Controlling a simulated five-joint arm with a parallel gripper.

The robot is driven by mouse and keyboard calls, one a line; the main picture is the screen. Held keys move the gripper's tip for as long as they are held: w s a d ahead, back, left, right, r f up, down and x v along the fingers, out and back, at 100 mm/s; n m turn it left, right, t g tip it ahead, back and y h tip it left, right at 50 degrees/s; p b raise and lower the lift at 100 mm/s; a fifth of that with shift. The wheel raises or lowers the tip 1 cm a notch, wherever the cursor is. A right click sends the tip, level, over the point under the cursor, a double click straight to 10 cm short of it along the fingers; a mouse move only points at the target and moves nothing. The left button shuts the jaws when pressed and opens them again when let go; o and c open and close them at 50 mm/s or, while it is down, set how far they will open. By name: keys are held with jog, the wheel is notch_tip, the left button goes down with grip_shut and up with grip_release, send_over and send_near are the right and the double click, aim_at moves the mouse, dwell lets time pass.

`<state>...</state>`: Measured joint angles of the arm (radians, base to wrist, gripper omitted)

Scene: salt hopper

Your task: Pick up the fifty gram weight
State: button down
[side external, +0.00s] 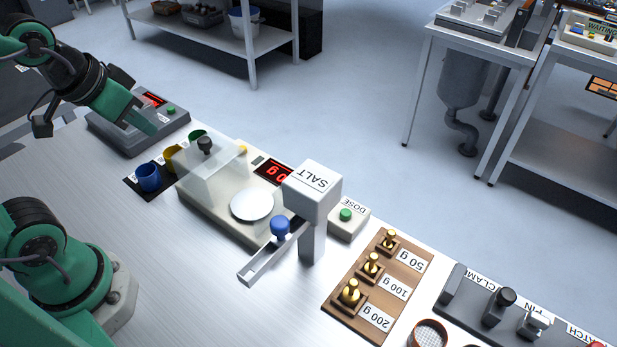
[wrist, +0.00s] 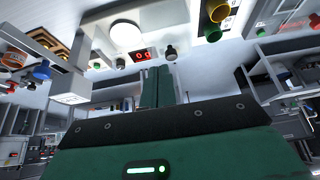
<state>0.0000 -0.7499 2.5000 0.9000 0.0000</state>
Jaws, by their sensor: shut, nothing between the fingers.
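The fifty gram weight (side external: 388,241) is a small brass knobbed piece. In the side external view it stands upright at the far end of a brown wooden board (side external: 407,268), beside its "50 g" label. The brass 100 g weight (side external: 371,266) and 200 g weight (side external: 350,292) stand in line nearer the camera. My gripper (side external: 152,130) is at the upper left, over a grey box, far from the weights. In the wrist view its green fingers (wrist: 158,86) are together with nothing between them.
Between my gripper and the weights stand the balance with its white pan (side external: 251,205), a clear cover (side external: 207,172), the white SALT hopper (side external: 312,187) and the DOSE button box (side external: 348,219). A blue cup (side external: 148,177) is near the grey box (side external: 113,136). The front tabletop is clear.

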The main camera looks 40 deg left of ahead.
jog(key=c, duration=1.3)
grip_release()
